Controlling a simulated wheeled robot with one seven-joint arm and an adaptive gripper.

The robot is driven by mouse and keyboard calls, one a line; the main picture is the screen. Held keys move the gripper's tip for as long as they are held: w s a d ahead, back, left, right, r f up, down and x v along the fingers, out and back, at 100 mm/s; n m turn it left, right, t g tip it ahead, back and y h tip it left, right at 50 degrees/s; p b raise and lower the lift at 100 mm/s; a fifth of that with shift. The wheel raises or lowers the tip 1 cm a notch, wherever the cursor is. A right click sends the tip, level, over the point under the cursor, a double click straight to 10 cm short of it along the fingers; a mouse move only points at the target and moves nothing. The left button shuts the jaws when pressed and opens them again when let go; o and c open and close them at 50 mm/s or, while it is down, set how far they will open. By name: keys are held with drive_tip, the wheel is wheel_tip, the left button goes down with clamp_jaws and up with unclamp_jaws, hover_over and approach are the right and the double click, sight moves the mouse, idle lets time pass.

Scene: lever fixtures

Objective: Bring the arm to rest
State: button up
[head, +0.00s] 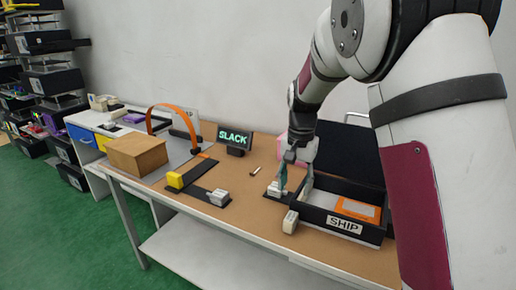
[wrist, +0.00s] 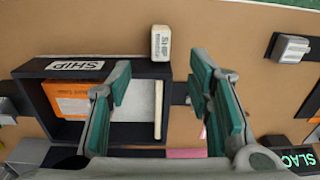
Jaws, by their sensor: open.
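My arm reaches in from the right in the head view. My gripper (head: 296,186) hangs fingers down over the left end of the black SHIP box (head: 318,207). In the wrist view my gripper (wrist: 163,85) has its green-padded fingers spread wide with nothing held between them. The SHIP box (wrist: 136,68) shows below and beside the left finger, its lid side partly hidden by the gripper. Whether a finger touches the box or the small lever fixture beside it, I cannot tell.
An orange-labelled item (head: 355,211) lies inside the box. A small pale block (head: 290,222) stands at its front left corner. The SLACK sign (head: 235,138), a cardboard box (head: 137,153), an orange arch (head: 153,118) and a lever fixture (head: 218,197) stand farther left.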

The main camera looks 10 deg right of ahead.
drive_tip(key=s+r+n+t+p, duration=0.1)
drive_tip(key=s+r, duration=0.7)
drive_tip(key=r, duration=0.1)
drive_tip(key=s+r+n+t+p, duration=0.1)
drive_tip(key=s+r+n+p, duration=0.1)
drive_tip(key=s, duration=1.2)
drive_tip(key=s+d+r+n+t+p, duration=0.1)
drive_tip(key=s+r, duration=0.4)
drive_tip(key=s, duration=0.8)
drive_tip(key=n+t, duration=0.1)
drive_tip(key=n, duration=0.1)
drive_tip(key=shift+s+n+p, duration=0.4)
drive_tip(key=shift+d+r, duration=0.1)
drive_tip(key=shift+d, duration=0.05)
